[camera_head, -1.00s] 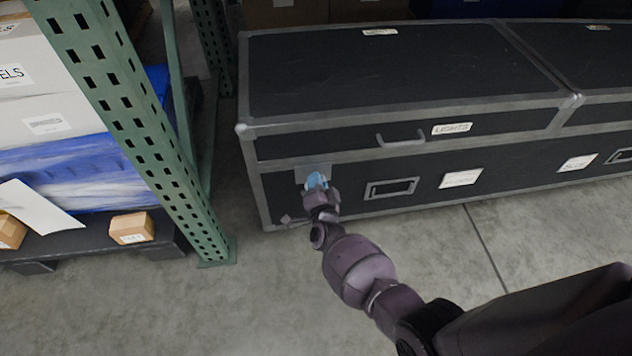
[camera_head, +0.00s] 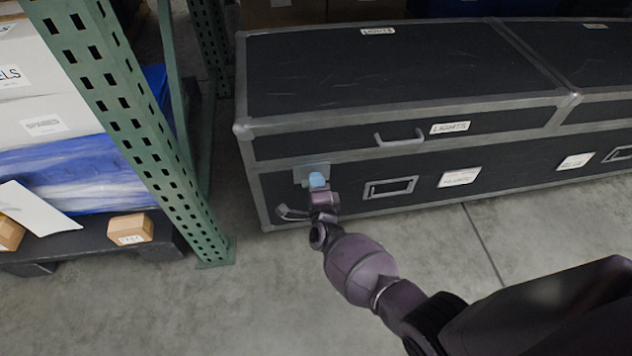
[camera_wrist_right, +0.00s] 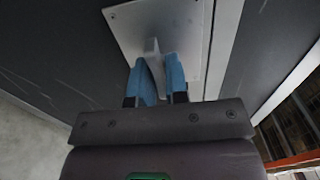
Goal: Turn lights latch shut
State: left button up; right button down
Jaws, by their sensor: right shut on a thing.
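The lights case is a long black case (camera_head: 400,75) with grey metal edges and a "LIGHTS" label on its lid front. Its latch is a grey plate (camera_head: 301,172) near the left end of the front, with a raised turn piece. In the right wrist view the latch plate (camera_wrist_right: 188,25) is flat metal, and the turn piece (camera_wrist_right: 152,48) stands out from it. My right gripper (camera_head: 318,181) is at the latch; in the wrist view its blue fingertips (camera_wrist_right: 161,75) are shut on the turn piece. The fingers hide part of it. My left gripper is not in view.
A green perforated rack post (camera_head: 140,130) stands left of the case. Beyond it are wrapped boxes and small cartons (camera_head: 130,229) on a dark pallet. A lid handle (camera_head: 400,139) and a recessed handle (camera_head: 391,188) are right of the latch. The floor in front is clear.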

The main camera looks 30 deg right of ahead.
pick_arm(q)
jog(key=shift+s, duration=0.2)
pick_arm(e)
jog(key=shift+a+f, duration=0.1)
jog(key=shift+a, duration=0.05)
jog(key=c, duration=1.2)
grip_release()
jog(key=shift+c, duration=0.2)
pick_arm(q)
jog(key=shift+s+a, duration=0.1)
